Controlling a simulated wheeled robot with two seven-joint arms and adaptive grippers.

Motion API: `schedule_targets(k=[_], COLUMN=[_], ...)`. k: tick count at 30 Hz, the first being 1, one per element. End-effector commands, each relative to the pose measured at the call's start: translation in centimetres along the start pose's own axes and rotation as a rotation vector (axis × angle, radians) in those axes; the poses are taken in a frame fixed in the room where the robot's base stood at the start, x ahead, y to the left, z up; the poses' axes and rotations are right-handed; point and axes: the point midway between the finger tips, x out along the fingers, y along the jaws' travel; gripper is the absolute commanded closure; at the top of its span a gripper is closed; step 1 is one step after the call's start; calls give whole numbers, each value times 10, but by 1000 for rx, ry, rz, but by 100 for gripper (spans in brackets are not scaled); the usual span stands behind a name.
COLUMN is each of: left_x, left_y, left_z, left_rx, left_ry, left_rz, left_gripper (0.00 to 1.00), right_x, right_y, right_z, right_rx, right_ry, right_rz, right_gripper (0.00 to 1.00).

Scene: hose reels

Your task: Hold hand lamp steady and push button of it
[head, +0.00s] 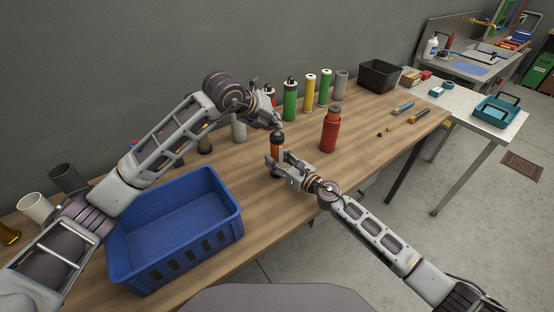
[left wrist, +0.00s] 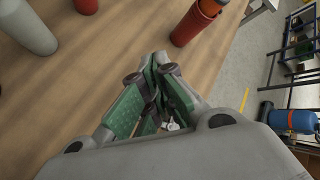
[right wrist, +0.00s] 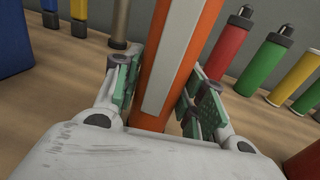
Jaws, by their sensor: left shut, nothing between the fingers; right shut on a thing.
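The hand lamp (head: 277,154) is orange with a dark top and stands upright near the middle of the wooden table. My right gripper (head: 277,168) is shut around its body. In the right wrist view the lamp's orange body with a pale grey strip (right wrist: 178,65) runs up between the green-padded fingers (right wrist: 160,95). My left gripper (head: 277,124) is directly above the lamp's dark top, fingers pointing down; I cannot tell whether they touch it. In the left wrist view its fingers (left wrist: 158,85) are together and empty, and they hide most of what lies below.
A red cylinder (head: 330,130) stands right of the lamp. Several coloured cylinders, including a green one (head: 290,100), line the wall. A blue crate (head: 175,228) sits at the front left, below my left arm. A black bin (head: 380,76) is at the far end.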

Motion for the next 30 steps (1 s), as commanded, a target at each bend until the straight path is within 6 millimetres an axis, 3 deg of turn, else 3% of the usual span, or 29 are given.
schedule_targets(k=[30], left_x=[6], left_y=[5], left_z=[-5], left_rx=[0], left_ry=[0], left_rz=[0], left_gripper=[100], right_x=[0], right_y=[0], right_z=[0], right_rx=[0], right_ry=[0], right_rz=[0], right_gripper=[89])
